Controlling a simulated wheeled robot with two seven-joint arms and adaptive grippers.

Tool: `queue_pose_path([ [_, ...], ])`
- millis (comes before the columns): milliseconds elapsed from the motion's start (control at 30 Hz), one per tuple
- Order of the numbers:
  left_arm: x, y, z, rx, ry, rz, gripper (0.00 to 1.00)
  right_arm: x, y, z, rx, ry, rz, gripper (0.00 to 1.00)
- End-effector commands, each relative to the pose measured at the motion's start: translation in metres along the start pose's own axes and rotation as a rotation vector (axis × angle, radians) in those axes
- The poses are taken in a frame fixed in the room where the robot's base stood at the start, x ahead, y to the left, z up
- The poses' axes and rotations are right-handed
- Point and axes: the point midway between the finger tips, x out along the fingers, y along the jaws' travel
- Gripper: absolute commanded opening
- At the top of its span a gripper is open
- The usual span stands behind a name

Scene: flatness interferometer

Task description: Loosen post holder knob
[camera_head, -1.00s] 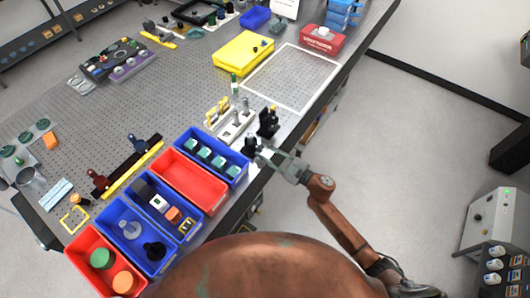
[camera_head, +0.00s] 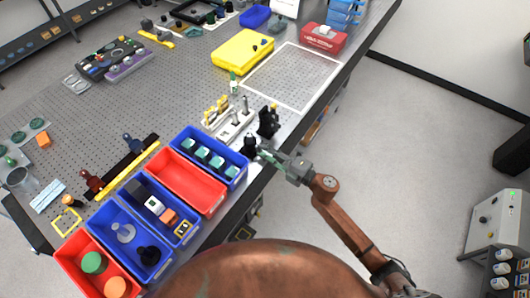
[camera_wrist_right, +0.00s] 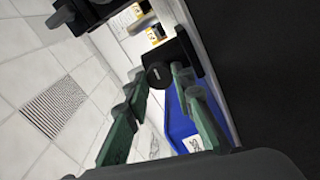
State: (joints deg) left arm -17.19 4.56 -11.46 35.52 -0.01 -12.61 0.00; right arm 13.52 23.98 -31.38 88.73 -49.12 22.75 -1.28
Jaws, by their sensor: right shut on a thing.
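The black post holder (camera_head: 250,146) stands at the table's right edge, just beyond the blue bin of pale green-topped blocks. Its round black knob (camera_wrist_right: 160,75) shows in the right wrist view, on the side of a dark block. My right gripper (camera_head: 264,153) reaches in from the right at the table edge. In the right wrist view its two green fingers (camera_wrist_right: 158,82) lie on either side of the knob, and they are shut on it. The fingertips partly cover the knob's sides. My left gripper is not in view.
Another black mount (camera_head: 268,122) stands close behind the post holder. A pale rack with posts (camera_head: 230,125) is to its left. Blue and red bins (camera_head: 212,193) line the near edge. A yellow tray (camera_head: 240,55) is farther back.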

Motion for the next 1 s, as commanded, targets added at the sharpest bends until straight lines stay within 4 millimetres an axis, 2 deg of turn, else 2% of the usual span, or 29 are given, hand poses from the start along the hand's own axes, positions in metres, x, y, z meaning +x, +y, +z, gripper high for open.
queue_pose_path([
  [633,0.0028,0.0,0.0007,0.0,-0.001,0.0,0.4,-0.0003,-0.0013,-0.0005,-0.049,0.003,-0.002,0.0],
  [667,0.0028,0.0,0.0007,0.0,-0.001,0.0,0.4,-0.0003,-0.0013,-0.0005,-0.049,0.003,-0.002,0.24],
  [900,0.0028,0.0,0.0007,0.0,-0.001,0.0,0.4,-0.0001,-0.0008,-0.0002,-0.049,0.002,-0.002,0.4],
  [1000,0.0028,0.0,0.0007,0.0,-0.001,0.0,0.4,-0.0001,-0.0006,-0.0002,-0.049,0.002,-0.001,0.4],
])
